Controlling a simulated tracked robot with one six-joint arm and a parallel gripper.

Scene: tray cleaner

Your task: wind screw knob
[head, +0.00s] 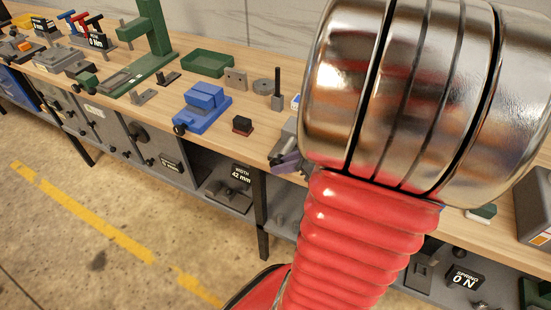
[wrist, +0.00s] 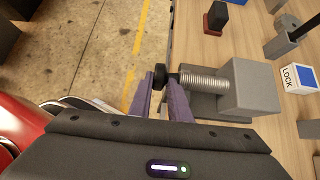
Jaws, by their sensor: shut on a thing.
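In the wrist view a black screw knob (wrist: 160,76) sits at the end of a threaded metal screw (wrist: 205,83). The screw runs level into a grey block (wrist: 252,88) on the right. My gripper (wrist: 161,86) has its two purple fingers on either side of the knob and is shut on it. In the head view my gripper (head: 288,164) shows at the bench's front edge beside the grey block (head: 287,142); my red and chrome arm hides much of this area, and I cannot make out the knob there.
A white and blue sign (wrist: 300,78) reading LOCK stands right of the block. A small black and red block (head: 242,125) and a blue vise (head: 203,110) stand left on the wooden bench. The floor in front is open.

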